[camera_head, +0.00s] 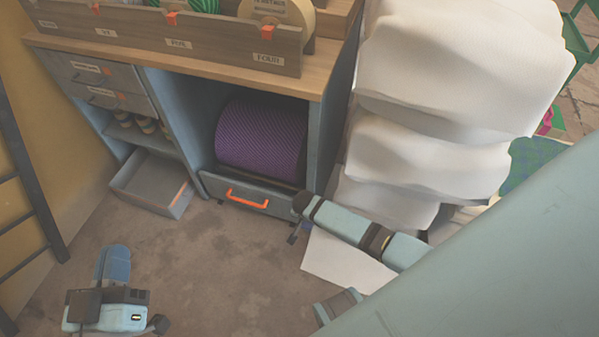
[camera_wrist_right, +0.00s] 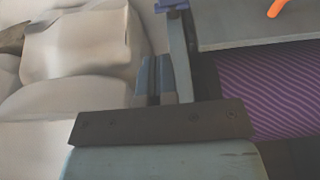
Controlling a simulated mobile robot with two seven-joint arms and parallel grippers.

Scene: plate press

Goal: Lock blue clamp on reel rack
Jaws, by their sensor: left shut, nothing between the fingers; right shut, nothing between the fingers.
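The reel rack is the blue-grey cabinet bay with a large purple reel (camera_head: 262,137) inside; the reel also shows in the right wrist view (camera_wrist_right: 270,90). A small blue piece, which looks like the blue clamp (camera_wrist_right: 172,5), shows at the top edge of the right wrist view, at the rack's side edge. I cannot tell its position. My right gripper (camera_wrist_right: 163,75) is shut and empty, beside the rack's edge and apart from the blue piece. In the head view my right arm reaches in to the rack's lower right corner. My left gripper (camera_head: 116,252) is shut and empty over the floor at lower left.
A front panel with an orange handle (camera_head: 247,199) sits below the reel. A grey drawer (camera_head: 155,184) stands open at the left. White stacked sacks (camera_head: 425,155) crowd the rack's right side. A ladder (camera_head: 30,170) stands at far left. The middle floor is clear.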

